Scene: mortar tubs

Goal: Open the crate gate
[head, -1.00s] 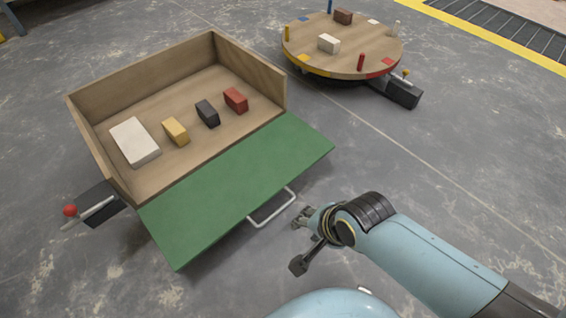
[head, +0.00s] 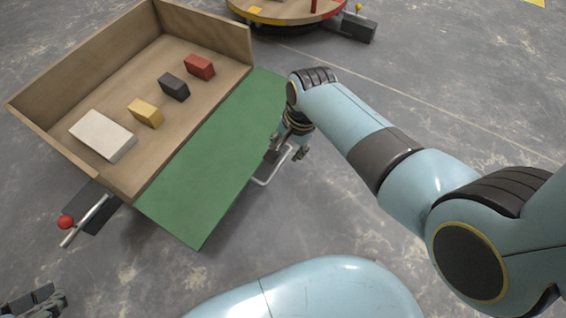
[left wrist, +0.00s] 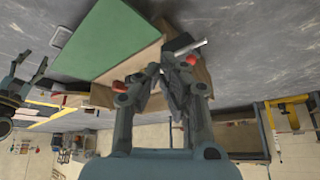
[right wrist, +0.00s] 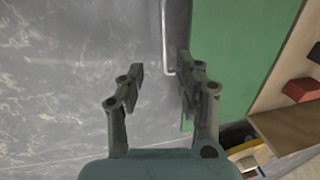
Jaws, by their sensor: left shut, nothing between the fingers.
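The wooden crate (head: 85,50) stands at the left of the head view. Its green gate (head: 215,150) is folded down and slopes outward from the open side. The gate's pale wire handle (head: 268,181) is at its outer edge. My right gripper (head: 287,153) is over the handle, partly hidden by its own arm. In the right wrist view its fingers (right wrist: 160,80) are apart, with the handle (right wrist: 167,40) beyond and between the tips; contact cannot be told. My left gripper (head: 35,302) is at the bottom left corner, shut and empty; its fingers also show in the left wrist view (left wrist: 160,78).
A white block (head: 102,134), yellow block (head: 145,113), black block (head: 174,87) and red block (head: 200,67) are in the crate. A lever with a red knob (head: 66,222) sticks out at its near left corner. A round table (head: 290,12) stands behind. Floor before the gate is clear.

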